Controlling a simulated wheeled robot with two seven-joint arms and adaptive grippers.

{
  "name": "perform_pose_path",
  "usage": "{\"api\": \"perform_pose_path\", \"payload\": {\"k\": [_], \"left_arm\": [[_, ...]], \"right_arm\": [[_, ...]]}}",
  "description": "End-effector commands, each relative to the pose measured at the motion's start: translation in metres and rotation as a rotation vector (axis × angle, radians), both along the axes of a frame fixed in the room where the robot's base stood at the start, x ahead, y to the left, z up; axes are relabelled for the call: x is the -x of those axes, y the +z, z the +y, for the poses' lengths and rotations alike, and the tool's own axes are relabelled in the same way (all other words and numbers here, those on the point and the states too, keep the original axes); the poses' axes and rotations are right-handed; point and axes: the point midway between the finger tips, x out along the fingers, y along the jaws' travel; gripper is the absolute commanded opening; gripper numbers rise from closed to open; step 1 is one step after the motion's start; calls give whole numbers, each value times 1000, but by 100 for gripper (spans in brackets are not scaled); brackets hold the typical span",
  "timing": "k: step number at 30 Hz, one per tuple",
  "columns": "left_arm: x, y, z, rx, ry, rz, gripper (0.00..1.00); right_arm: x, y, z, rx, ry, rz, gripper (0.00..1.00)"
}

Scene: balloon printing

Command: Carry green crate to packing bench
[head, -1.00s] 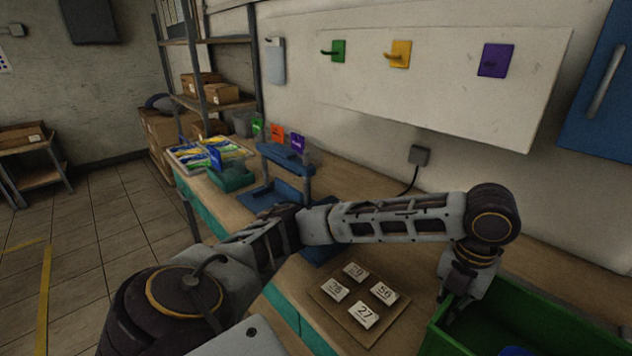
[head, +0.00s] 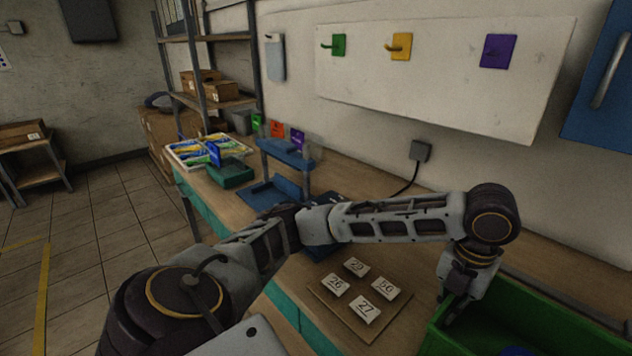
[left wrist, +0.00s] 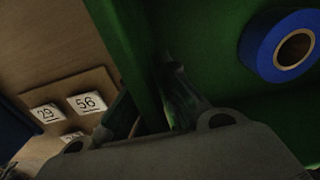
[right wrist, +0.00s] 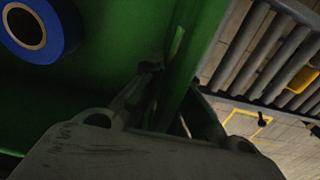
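The green crate (head: 560,325) is at the lower right of the head view, cut off by the frame edge. A blue roll (left wrist: 280,45) lies inside it and also shows in the right wrist view (right wrist: 40,28). My left gripper (head: 452,308) is at the crate's left wall. In the left wrist view its fingers (left wrist: 150,112) are closed around that wall, one on each side. My right gripper (right wrist: 168,100) has its fingers around the opposite wall in the right wrist view. It is outside the head view. The crate's underside is hidden.
A wooden bench (head: 400,325) runs along the wall, with a board of numbered tiles (head: 330,305), a blue stand (head: 285,152) and a small green box (head: 232,174). A roller rack (right wrist: 265,55) stands beyond the crate's right side. Open tiled floor (head: 110,215) is at the left.

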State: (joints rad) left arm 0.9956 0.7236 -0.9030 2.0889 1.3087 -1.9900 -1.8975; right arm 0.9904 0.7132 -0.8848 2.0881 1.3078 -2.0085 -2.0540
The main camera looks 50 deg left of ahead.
Motion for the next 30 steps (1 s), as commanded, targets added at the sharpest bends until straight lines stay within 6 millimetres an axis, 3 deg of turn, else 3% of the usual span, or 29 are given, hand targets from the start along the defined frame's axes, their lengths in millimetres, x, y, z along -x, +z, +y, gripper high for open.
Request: {"api": "perform_pose_path", "payload": {"k": [1,6,20,30], "left_arm": [[-1,-1,4,-9,6,2,8],[-1,0,2,-6,4,1,27],[0,3,1,-2,1,-1,27],[-1,24,1,-2,2,-2,27]], "right_arm": [[-1,-1,-4,9,-7,1,8],[-1,0,-3,6,-5,1,27],[0,0,0,1,-1,0,27],[0,0,0,1,0,0,27]]}}
